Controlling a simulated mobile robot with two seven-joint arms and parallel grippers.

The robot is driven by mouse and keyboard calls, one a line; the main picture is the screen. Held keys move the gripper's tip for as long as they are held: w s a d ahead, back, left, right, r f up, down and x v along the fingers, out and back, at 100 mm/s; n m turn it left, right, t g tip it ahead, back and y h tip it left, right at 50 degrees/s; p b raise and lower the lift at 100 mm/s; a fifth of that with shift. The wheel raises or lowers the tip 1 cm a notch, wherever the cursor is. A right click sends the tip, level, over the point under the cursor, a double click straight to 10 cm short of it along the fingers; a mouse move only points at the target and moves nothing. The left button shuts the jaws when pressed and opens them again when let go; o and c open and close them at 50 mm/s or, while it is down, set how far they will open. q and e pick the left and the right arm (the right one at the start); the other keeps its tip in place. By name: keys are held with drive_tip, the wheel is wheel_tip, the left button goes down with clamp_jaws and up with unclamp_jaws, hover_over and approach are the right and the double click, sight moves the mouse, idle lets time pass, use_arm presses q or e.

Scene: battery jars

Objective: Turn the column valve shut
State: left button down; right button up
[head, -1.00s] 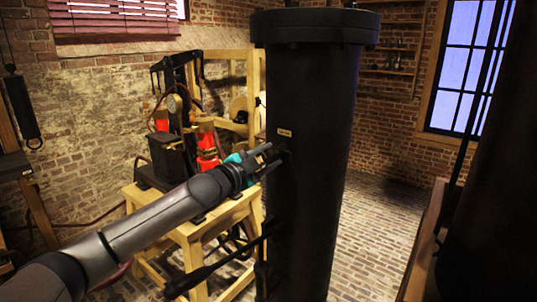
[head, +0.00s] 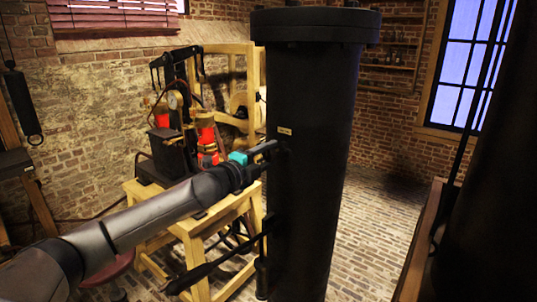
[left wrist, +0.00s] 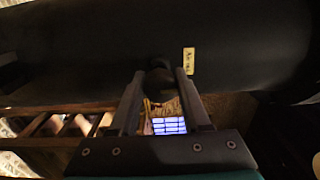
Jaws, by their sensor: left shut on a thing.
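The tall black column (head: 310,210) stands upright at the centre of the head view. A small pale label (head: 285,131) is on its side; it also shows in the left wrist view (left wrist: 189,61). My left gripper (head: 272,147) reaches the column just below this label. In the left wrist view the column valve (left wrist: 159,80) is a dark rounded knob, and my left gripper (left wrist: 158,78) is shut on it, one finger on each side. The knob's markings are too dark to read. In the head view the fingers largely hide the valve. My right gripper is not in view.
A long dark lever (head: 215,268) juts left from the column's lower part, below my left arm. A wooden stand (head: 190,228) with apparatus and red jars (head: 207,134) is behind my arm. The brick floor (head: 375,235) right of the column is clear.

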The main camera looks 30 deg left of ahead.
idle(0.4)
use_arm(q)
drive_tip(key=shift+c, duration=1.9)
unclamp_jaws()
drive_tip(key=shift+s+f+b, duration=0.15)
drive_tip(key=shift+s+b, duration=0.15)
drive_tip(key=shift+s, duration=0.3)
drive_tip(key=shift+s+a+b, duration=0.2)
drive_tip(key=shift+s+b, duration=0.35)
drive_tip(key=shift+s, duration=0.7)
drive_tip(key=b, duration=0.2)
approach(266, 157)
drive_tip(key=shift+w, duration=0.55)
drive_tip(key=shift+s+a+r+p, duration=0.1)
drive_tip(key=shift+s+p, duration=0.35)
drive_tip(key=shift+s, duration=0.85)
drive_tip(key=shift+s+r+p, duration=0.15)
drive_tip(key=shift+s+p, duration=0.25)
drive_tip(key=shift+s, duration=0.9)
